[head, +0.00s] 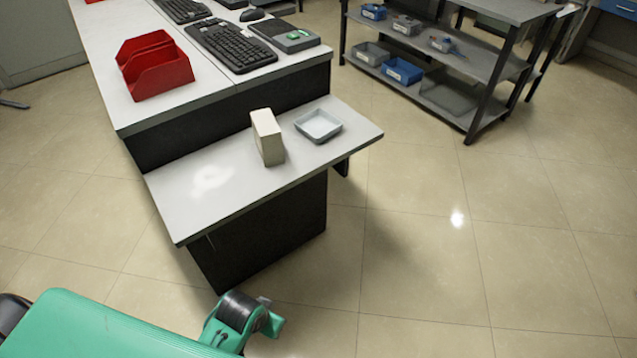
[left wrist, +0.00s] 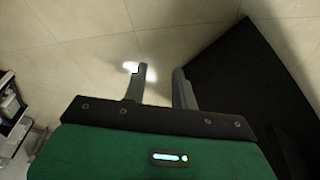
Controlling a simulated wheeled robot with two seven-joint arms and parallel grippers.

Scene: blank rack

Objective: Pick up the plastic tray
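The plastic tray (head: 318,137) is a small, shallow, square grey tray with a pale inside. It lies upright on the low white shelf (head: 215,205) of the desk, near the shelf's right end. My left gripper (left wrist: 160,88) shows in the left wrist view with its two fingers apart and nothing between them. Floor tiles and a dark panel lie beyond it, and the tray is not in that view. In the head view my green arm is at the bottom left, below the shelf and well away from the tray. My right gripper is in neither view.
A beige box (head: 267,137) stands upright just left of the tray. Above the shelf, the white desk holds a red bin (head: 155,68) and a keyboard (head: 232,46). A dark rack (head: 485,65) with small bins stands at the back right. The floor right of the desk is clear.

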